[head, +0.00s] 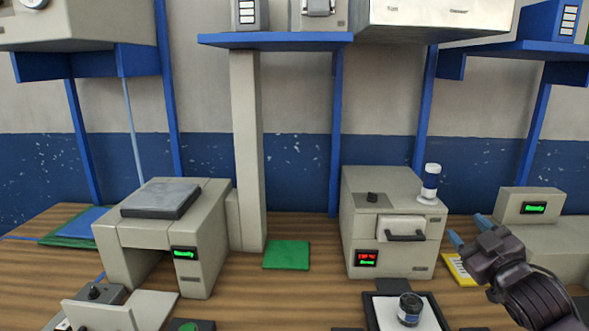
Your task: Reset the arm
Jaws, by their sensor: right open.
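My right gripper (468,229) is at the right side of the head view, dark with two blue fingers pointing up and left. The fingers are spread apart with nothing between them. It is in front of the beige machine at the far right (556,240); I cannot tell the exact gap. My left gripper is not in view.
A beige machine with a grey top plate (160,199) stands left. A dark-capped jar (410,309) stands on a black-rimmed tray (442,322). A green mat (287,254) lies mid-table.

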